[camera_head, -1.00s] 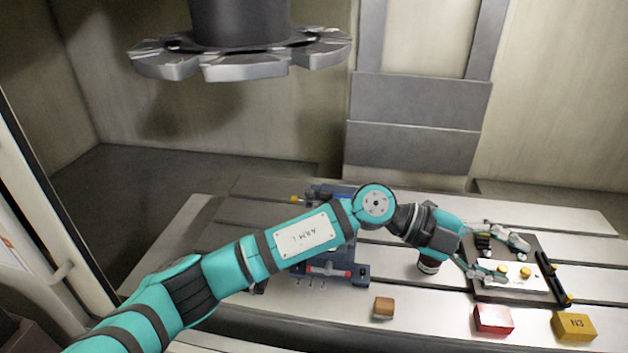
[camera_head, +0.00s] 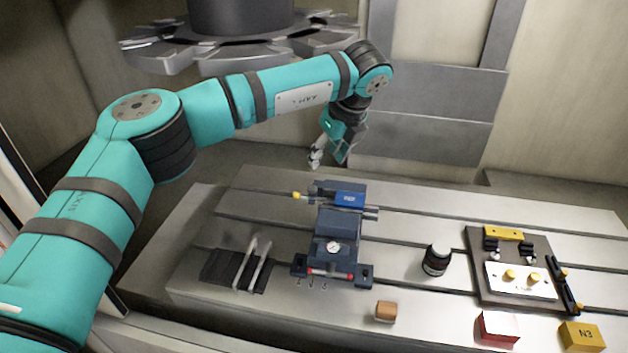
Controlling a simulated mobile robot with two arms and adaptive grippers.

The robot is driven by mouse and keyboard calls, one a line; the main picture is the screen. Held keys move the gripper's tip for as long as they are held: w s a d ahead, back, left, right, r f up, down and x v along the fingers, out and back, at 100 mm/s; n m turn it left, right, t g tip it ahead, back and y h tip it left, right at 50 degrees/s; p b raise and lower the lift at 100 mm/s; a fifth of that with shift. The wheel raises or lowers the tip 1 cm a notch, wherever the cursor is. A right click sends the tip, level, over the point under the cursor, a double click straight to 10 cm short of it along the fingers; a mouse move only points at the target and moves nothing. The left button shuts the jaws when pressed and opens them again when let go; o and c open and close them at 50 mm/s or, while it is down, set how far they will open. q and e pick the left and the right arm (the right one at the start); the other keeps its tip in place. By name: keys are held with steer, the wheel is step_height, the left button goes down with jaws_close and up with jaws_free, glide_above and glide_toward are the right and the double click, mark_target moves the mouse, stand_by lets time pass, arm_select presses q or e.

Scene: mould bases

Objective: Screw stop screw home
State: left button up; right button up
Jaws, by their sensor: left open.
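A blue-grey vise (camera_head: 338,228) stands on the slotted table. A small part with a yellow knob (camera_head: 297,195) sticks out from its back left side; it may be the stop screw, but it is too small to be sure. My left gripper (camera_head: 315,160) is in the air above and behind the vise, pointing down, open. It is apart from the yellow knob and nothing shows between its fingers. My right gripper is not in view.
A dark fixture plate (camera_head: 470,240) with a yellow bar (camera_head: 503,232) lies at the right. A black jar (camera_head: 436,260), brown block (camera_head: 385,311), red-and-white box (camera_head: 496,327) and yellow N3 block (camera_head: 581,336) stand near it. Dark strips (camera_head: 232,267) lie left. A tool carousel (camera_head: 240,48) hangs above.

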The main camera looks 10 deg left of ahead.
mark_target(312, 188)
arm_select(q)
steer(key=p+x, duration=0.3)
steer(key=x, duration=0.8)
steer(key=shift+f+p, duration=0.1)
steer(key=shift+p, duration=0.25)
steer(key=shift+w+a+f, duration=0.15)
steer(key=shift+a+f, duration=0.05)
steer(key=shift+f, duration=0.35)
jaws_close()
